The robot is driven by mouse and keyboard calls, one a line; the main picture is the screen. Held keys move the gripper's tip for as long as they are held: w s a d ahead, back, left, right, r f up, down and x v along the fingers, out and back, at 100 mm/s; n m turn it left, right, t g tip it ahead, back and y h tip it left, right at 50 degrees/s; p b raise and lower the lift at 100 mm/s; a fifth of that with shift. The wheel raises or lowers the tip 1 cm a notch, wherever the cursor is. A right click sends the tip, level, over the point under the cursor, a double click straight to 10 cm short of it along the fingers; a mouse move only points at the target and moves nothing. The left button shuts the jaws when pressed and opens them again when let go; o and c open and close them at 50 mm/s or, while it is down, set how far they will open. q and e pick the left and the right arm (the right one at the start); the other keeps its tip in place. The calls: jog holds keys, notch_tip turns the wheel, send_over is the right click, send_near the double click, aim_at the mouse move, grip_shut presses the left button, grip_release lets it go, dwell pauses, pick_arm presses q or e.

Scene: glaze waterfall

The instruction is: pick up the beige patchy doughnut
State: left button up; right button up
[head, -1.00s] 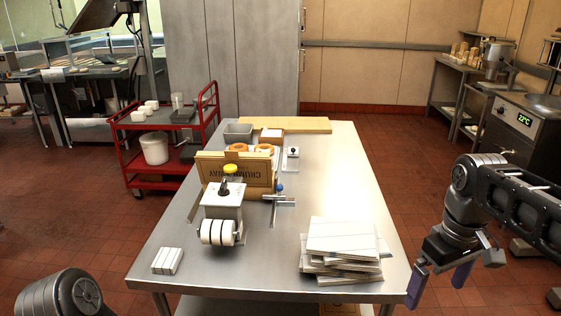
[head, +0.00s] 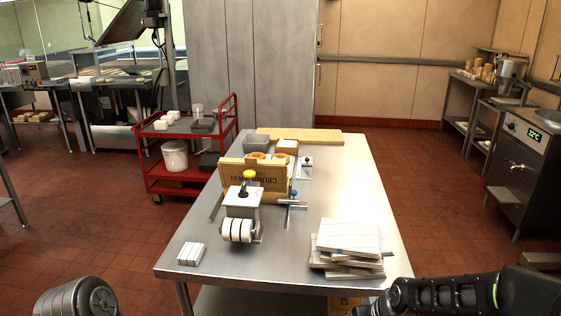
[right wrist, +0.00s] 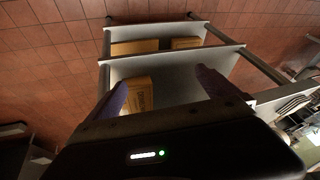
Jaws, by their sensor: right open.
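Two ring doughnuts show in the head view behind the cardboard box, a left one (head: 257,155) and a right one (head: 281,156). Both look orange-brown and are partly hidden. They are too small to tell which, if either, is beige and patchy. My right gripper (right wrist: 160,90) is open and empty in the right wrist view, its purple fingers spread in front of the shelves under a table. It is far from the doughnuts. My left gripper is out of view; only part of my left arm shows at the bottom left.
The steel table (head: 345,190) holds a cardboard box (head: 250,184), a roller device (head: 241,212), stacked panels (head: 347,246) and small white blocks (head: 190,253). A red cart (head: 180,181) stands left. Cartons (right wrist: 138,95) sit on the lower shelves.

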jog(key=s+a+f+m+g+p, duration=0.1)
jog(key=s+a+f+m+p, duration=0.15)
jog(key=s+a+f, duration=0.55)
jog(key=s+f+g+p, duration=0.1)
jog(key=s+f, duration=0.2)
jog(key=s, duration=0.2)
jog(key=s+a+f+g+p, duration=0.1)
jog(key=s+f, duration=0.2)
jog(key=s, duration=0.3)
jog(key=s+a+f+g+y+p, duration=0.1)
jog(key=s+f, duration=0.1)
jog(key=s, duration=0.4)
jog(key=shift+s+a+f+m, duration=0.2)
jog(key=shift+s+f+m, duration=0.05)
jog(key=shift+f+m, duration=0.15)
jog(key=shift+c, duration=0.4)
